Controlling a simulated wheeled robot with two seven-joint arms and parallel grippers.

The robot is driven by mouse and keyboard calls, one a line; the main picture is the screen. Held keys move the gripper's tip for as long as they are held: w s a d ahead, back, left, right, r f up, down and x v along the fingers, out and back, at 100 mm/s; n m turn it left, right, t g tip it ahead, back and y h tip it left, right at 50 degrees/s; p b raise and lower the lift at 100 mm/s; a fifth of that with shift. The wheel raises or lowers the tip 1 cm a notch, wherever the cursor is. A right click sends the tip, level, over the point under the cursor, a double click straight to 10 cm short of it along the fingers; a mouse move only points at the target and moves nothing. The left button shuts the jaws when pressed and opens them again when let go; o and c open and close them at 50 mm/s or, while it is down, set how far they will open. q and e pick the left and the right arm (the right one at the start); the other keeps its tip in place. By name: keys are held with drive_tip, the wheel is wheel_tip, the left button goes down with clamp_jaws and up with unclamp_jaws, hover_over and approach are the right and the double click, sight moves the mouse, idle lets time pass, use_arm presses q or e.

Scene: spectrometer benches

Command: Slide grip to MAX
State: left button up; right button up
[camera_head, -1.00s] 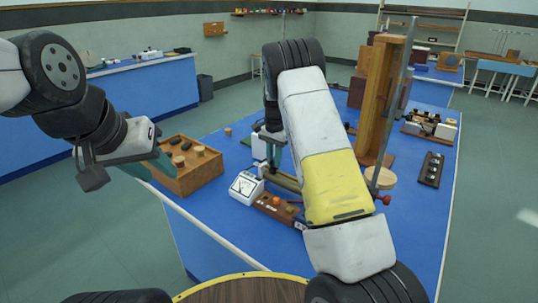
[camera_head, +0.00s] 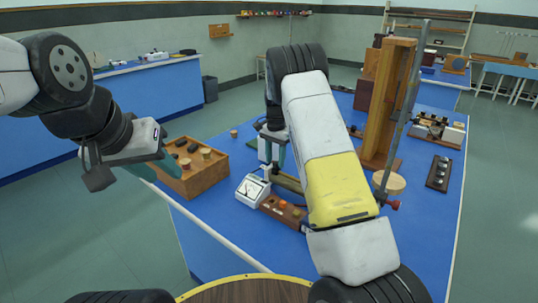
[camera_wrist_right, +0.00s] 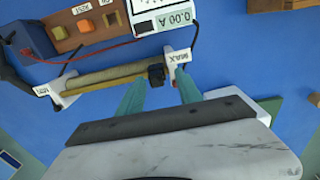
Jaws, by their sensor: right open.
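The slide rheostat, a tan wound rod between white end plates, lies across the upper left of the right wrist view (camera_wrist_right: 110,76). Its plates read MIN at the left and MAX (camera_wrist_right: 181,57) at the right. The black slide grip (camera_wrist_right: 156,73) sits on the rod close to the MAX plate. My right gripper (camera_wrist_right: 161,79) is open, its teal fingers either side of the grip, which is nearer the left finger; contact is unclear. In the head view my right gripper (camera_head: 274,152) is partly hidden by its arm. My left gripper (camera_head: 166,163) hangs by a wooden tray; its opening is unclear.
A white meter (camera_head: 253,189) and a wooden block with coloured knobs (camera_head: 283,211) stand beside the rheostat. The wooden tray (camera_head: 205,181) holds several small pieces. A tall wooden stand (camera_head: 386,110) rises right of my right arm. A red wire (camera_wrist_right: 85,46) runs near the rheostat.

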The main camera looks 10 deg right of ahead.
sight(275, 162)
wheel_tip(275, 162, up, 7)
drive_tip(key=shift+r, duration=0.1)
idle(0.4)
drive_tip(key=s+d+r+n+t+y, duration=0.1)
drive_tip(key=s+r+n+t, duration=0.1)
drive_tip(key=s+r, duration=0.7)
drive_tip(key=s+d+r+n+t+y, duration=0.1)
drive_tip(key=s+d+r+n, duration=0.1)
drive_tip(key=s+r, duration=0.7)
drive_tip(key=s+a+n+t, duration=0.1)
drive_tip(key=s+n, duration=0.1)
drive_tip(key=s, duration=0.8)
drive_tip(key=s+f+n+t, duration=0.1)
drive_tip(key=s+n+t, duration=0.1)
drive_tip(key=s, duration=0.9)
drive_tip(key=shift+s+a+f+n, duration=0.15)
drive_tip(key=shift+a+n, duration=0.2)
drive_tip(key=shift+n, duration=0.45)
